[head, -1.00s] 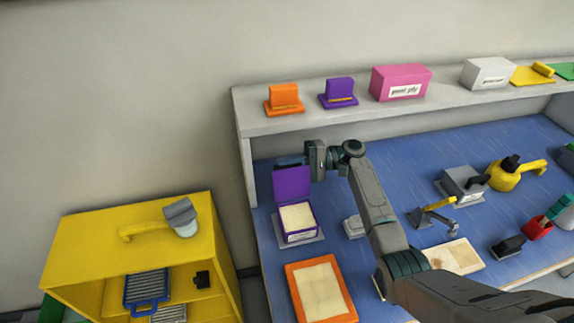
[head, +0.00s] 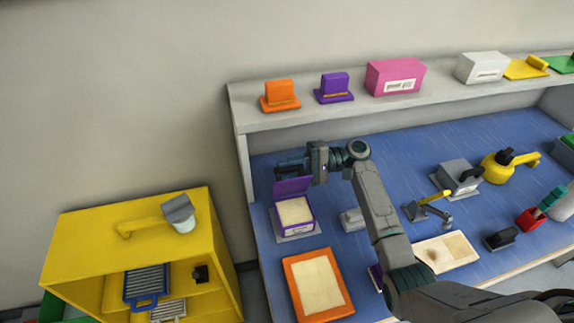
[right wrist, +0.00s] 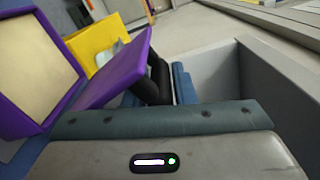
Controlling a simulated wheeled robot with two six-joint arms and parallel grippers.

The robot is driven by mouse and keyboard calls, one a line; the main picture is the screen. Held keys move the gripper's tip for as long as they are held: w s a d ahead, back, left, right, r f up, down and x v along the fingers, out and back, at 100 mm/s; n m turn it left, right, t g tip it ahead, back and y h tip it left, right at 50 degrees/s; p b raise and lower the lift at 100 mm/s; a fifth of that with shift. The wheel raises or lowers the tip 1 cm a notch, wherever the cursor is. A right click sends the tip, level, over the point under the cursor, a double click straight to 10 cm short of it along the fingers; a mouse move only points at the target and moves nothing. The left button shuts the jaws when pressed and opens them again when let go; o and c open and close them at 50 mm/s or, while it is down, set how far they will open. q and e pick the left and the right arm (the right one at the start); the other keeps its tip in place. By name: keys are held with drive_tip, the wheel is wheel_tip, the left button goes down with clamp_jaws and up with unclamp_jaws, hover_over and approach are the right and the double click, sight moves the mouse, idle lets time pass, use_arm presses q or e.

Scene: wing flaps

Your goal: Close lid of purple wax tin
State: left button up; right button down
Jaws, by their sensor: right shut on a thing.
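The purple wax tin (head: 295,212) stands on a grey base at the left end of the blue worktop, pale wax showing inside. Its purple lid (head: 292,187) is part open, tilted up from the tin's back edge. In the right wrist view the lid (right wrist: 112,80) slants up beside the open tin (right wrist: 35,70). My right gripper (head: 288,168) is at the lid's upper back edge and shut on it. In the right wrist view its dark fingers (right wrist: 165,82) are partly hidden by the lid. My left gripper is not in view.
An orange-framed tray (head: 318,286) lies in front of the tin and a small grey block (head: 352,219) stands to its right. A shelf (head: 245,115) with orange, purple and pink items runs behind. A yellow cabinet (head: 85,235) stands to the left.

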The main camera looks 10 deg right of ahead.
drive_tip(key=shift+s, duration=0.1)
idle(0.3)
drive_tip(key=c, duration=1.4)
unclamp_jaws()
drive_tip(key=shift+o, duration=0.2)
drive_tip(key=shift+s+r, duration=0.1)
drive_tip(key=shift+s, duration=0.1)
drive_tip(key=shift+d, duration=0.1)
drive_tip(key=shift+w+d, duration=0.1)
drive_tip(key=shift+d, duration=0.05)
drive_tip(key=d+b, duration=0.5)
drive_tip(key=d, duration=0.5)
drive_tip(key=shift+d, duration=0.2)
drive_tip(key=shift+w, duration=0.1)
